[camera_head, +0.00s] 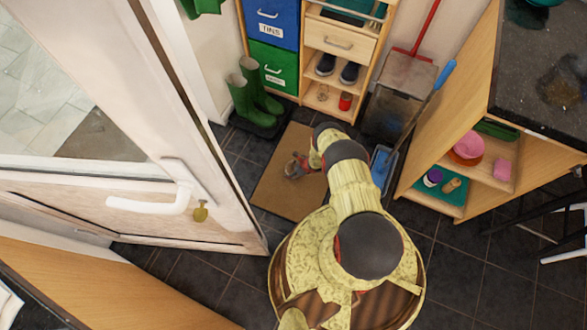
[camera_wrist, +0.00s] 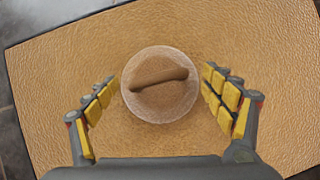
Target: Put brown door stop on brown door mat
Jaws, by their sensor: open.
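The brown door mat (camera_head: 275,197) lies flat on the dark tiles between the open door and the wooden shelf unit, and it fills most of the wrist view (camera_wrist: 50,60). The door stop (camera_wrist: 160,98) is a round brown disc with a darker strap across its top. In the wrist view it appears to rest on the mat, well inside the mat's edges. My gripper (camera_wrist: 160,80) is open, with one finger on each side of the door stop and gaps between. In the head view my gripper (camera_head: 297,166) is over the mat, and I cannot make out the door stop there.
The white door (camera_head: 185,110) stands to the left of the mat. Green boots (camera_head: 255,90) stand on a dark tray behind it.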

